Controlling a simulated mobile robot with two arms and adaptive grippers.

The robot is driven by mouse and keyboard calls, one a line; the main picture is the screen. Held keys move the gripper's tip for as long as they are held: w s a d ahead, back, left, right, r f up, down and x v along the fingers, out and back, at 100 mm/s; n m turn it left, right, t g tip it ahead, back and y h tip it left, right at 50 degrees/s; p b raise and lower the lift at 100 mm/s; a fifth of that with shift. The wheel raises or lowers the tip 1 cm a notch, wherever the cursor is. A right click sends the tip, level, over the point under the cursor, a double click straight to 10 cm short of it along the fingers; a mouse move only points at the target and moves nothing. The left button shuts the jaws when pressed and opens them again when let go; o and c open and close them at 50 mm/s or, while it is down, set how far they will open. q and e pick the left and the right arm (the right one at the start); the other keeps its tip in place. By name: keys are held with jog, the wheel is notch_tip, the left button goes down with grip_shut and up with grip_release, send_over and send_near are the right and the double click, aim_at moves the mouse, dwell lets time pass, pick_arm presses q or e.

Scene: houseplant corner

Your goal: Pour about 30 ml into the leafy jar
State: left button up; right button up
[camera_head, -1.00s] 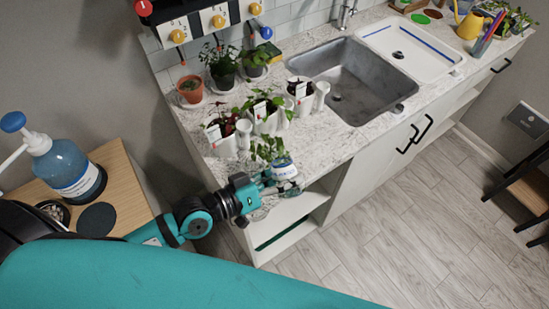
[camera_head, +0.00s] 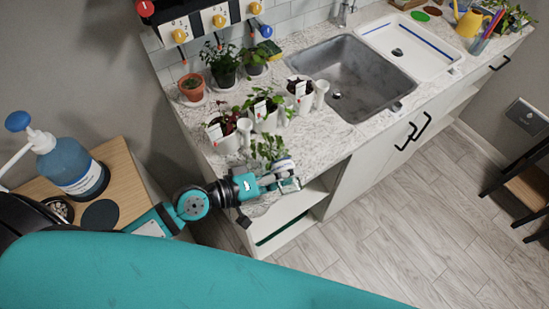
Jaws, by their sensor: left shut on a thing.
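My left gripper (camera_head: 286,184) is at the front edge of the counter, over the open shelf. It is shut on a small white and blue container (camera_head: 284,165), partly hidden by the fingers. A green leafy plant (camera_head: 268,149) stands just behind and left of that container. Its base is hidden behind the gripper, so I cannot tell what vessel it stands in or whether it touches the container. No stream of liquid and no liquid level can be made out. My right gripper is not in view.
White pots with plants (camera_head: 224,135) stand in a row behind the gripper. A terracotta pot (camera_head: 192,88) and dark pots are farther back. The sink (camera_head: 345,80) lies right. A blue pump bottle (camera_head: 72,168) stands on a wooden side table. Counter right of the gripper is clear.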

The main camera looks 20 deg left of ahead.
pick_arm(q)
jog(key=shift+w+a+r+n, duration=0.2)
jog(key=shift+w+n, duration=0.05)
jog(key=shift+n, duration=0.25)
jog(key=shift+w+a+r+n+g+p, duration=0.15)
jog(key=shift+w+r+n+g+p, duration=0.05)
jog(key=shift+n+g+p, duration=0.15)
jog(key=shift+s+r+n+h, duration=0.25)
jog(key=shift+s+n+h, duration=0.05)
jog(key=shift+n, duration=0.05)
dwell(0.6)
